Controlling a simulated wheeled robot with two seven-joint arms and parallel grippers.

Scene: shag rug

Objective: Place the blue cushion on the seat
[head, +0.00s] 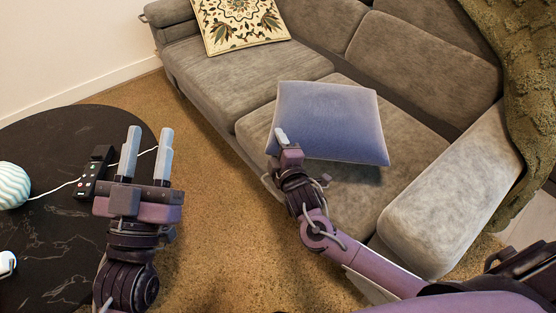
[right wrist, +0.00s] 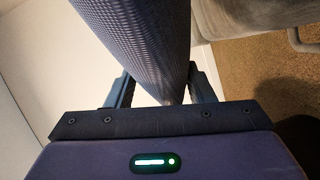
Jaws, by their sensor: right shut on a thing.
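The blue cushion (head: 330,120) is in front of and over the right seat of the grey sofa (head: 240,85) in the head view. I cannot tell whether it touches the seat. My right gripper (head: 281,138) is shut on the cushion's near left edge. In the right wrist view the cushion (right wrist: 135,40) runs between the two fingers (right wrist: 160,90). My left gripper (head: 146,150) is open and empty, fingers apart and pointing up the picture, beside the black table's right edge.
A patterned cushion (head: 238,22) lies on the sofa's left seat. The black round table (head: 45,240) holds a power strip (head: 93,175) with a white cord and a ribbed white object (head: 12,186). The carpet (head: 225,215) between table and sofa is clear.

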